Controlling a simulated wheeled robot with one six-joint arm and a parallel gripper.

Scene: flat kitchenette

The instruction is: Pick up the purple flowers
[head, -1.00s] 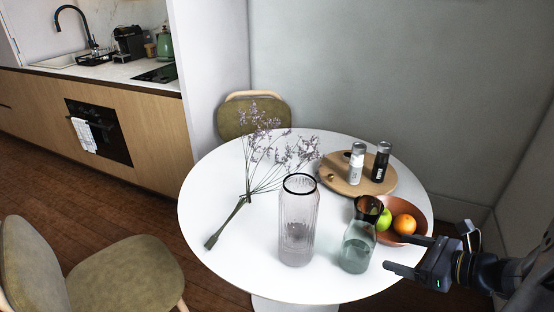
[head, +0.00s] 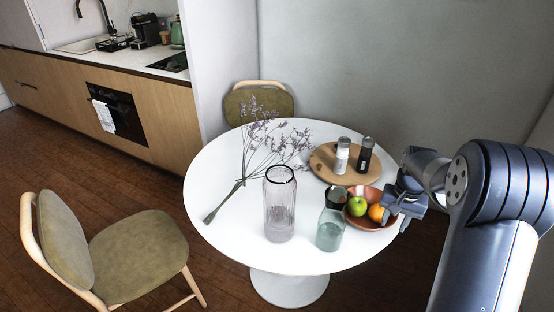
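The purple flowers (head: 262,140) lie on the white round table (head: 222,238), left of its middle. Their thin stems run down to a dark green end (head: 224,202) near the table's left edge. A clear ribbed vase (head: 280,208) with a black rim stands just right of the stems and looks empty. My gripper (head: 398,216) is at the right edge of the table, beside the fruit bowl and well apart from the flowers. Its fingers are small and partly hidden, so I cannot tell whether it is open.
A green-tinted carafe (head: 331,222) stands right of the vase. A bowl (head: 376,192) holds an apple and oranges. A round wooden board (head: 322,170) bears two shakers. Chairs stand at the left (head: 140,252) and behind the table (head: 258,104).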

